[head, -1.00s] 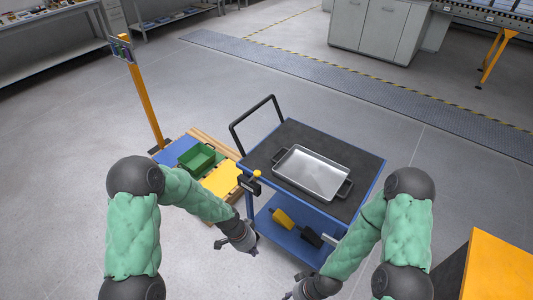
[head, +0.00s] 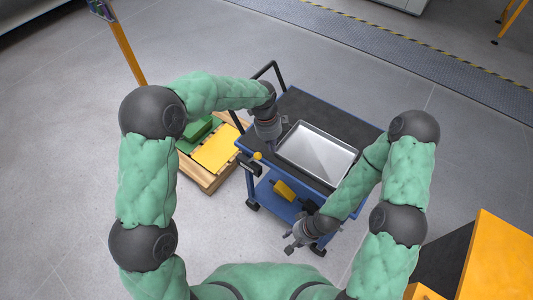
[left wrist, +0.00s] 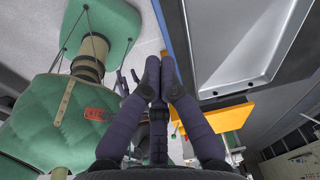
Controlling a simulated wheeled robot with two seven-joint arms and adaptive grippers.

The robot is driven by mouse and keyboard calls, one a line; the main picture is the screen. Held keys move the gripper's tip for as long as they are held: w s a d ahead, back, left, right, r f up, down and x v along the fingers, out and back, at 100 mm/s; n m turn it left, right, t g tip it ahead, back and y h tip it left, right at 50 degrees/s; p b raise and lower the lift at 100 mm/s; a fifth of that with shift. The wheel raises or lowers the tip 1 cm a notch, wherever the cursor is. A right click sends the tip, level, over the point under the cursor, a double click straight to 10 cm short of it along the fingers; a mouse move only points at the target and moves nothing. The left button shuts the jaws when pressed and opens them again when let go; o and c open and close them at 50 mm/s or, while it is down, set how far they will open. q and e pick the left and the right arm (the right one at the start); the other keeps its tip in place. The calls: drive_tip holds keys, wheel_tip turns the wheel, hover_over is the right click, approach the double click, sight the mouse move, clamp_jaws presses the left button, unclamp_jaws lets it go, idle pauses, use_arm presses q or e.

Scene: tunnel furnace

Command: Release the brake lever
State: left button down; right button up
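The brake lever is most likely the small yellow knob (head: 257,156) on a black bracket at the near left corner of the blue cart (head: 262,196). My left gripper (head: 272,149) is beside that corner, close behind and right of the knob, near the tray's left edge. In the left wrist view its dark fingers (left wrist: 160,65) point along the cart edge with tips close together; nothing is clearly between them. Whether they touch anything is unclear. My right gripper (head: 302,246) is low in front of the cart, with fingers spread and empty.
A metal tray (head: 318,152) lies on the cart's black top. A yellow object (head: 284,190) sits on the lower shelf. A wooden pallet (head: 212,180) with a yellow panel (head: 216,150) and green bin (head: 196,132) is at left. An orange block (head: 500,262) stands at right.

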use_arm(q)
drive_tip(key=f+b, duration=0.1)
drive_tip(key=f, duration=0.2)
drive_tip(key=d+f+b, duration=0.1)
drive_tip(key=f, duration=0.2)
drive_tip(key=f+b, duration=0.1)
drive_tip(key=f, duration=0.3)
drive_tip(key=shift+s+d, duration=0.15)
drive_tip(key=shift+d, duration=0.05)
drive_tip(key=a, duration=0.1)
drive_tip(key=w, duration=0.1)
drive_tip(key=a+b, duration=0.1)
drive_tip(key=shift+w+a+r, duration=0.2)
drive_tip(key=shift+a+r, duration=0.05)
drive_tip(key=shift+a, duration=0.1)
drive_tip(key=shift+w+a+r, duration=0.15)
drive_tip(key=shift+a, duration=0.25)
drive_tip(key=shift+r, duration=0.1)
drive_tip(key=shift+w+a+r+g+h+p, duration=0.25)
drive_tip(key=shift+a+g+h+p, duration=0.1)
drive_tip(key=shift+p, duration=0.15)
